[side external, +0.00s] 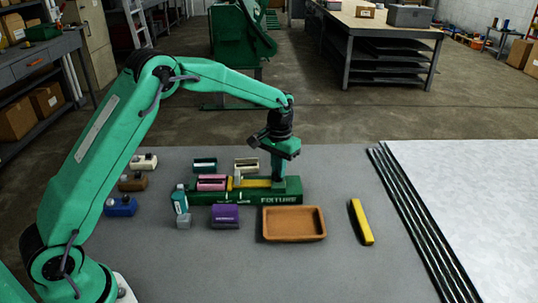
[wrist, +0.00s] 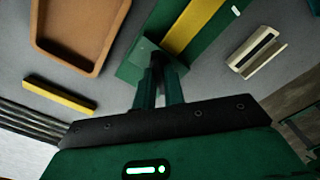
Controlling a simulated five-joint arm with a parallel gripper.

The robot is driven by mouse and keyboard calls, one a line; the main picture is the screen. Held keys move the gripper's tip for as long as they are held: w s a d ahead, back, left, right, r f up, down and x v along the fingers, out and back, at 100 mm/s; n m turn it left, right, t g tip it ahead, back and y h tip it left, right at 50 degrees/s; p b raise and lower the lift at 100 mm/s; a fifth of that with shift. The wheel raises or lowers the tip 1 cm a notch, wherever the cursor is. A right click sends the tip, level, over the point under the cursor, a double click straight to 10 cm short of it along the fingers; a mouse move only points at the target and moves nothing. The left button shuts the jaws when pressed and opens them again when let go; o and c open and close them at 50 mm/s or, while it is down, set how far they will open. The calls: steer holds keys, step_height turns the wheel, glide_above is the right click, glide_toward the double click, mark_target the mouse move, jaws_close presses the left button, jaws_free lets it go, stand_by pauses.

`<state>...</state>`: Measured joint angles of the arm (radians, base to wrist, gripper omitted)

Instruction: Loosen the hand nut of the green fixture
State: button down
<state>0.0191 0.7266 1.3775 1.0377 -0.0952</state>
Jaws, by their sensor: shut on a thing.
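The green fixture (side external: 230,198) lies on the grey bench, with a pink block (side external: 211,183) and a yellow strip (side external: 256,183) on it. My gripper (side external: 278,180) points straight down at the fixture's right end. In the wrist view my gripper (wrist: 159,75) has its fingers close together over the end of the fixture (wrist: 135,66). It is shut on the hand nut there. The nut is mostly hidden between the fingers, and only a dark bit shows. The yellow strip (wrist: 187,28) runs away from the fingers along the fixture.
A brown tray (side external: 294,236) and a loose yellow bar (side external: 361,222) lie in front and to the right. A cream block (side external: 246,165) is behind.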

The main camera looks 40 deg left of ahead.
steer(key=n, duration=0.4)
steer(key=shift+n, duration=0.3)
steer(key=shift+r+n, duration=0.1)
steer(key=shift+n, duration=1.6)
steer(key=c, duration=1.5)
jaws_free()
steer(key=shift+r, duration=3.85)
steer(key=shift+r, duration=0.1)
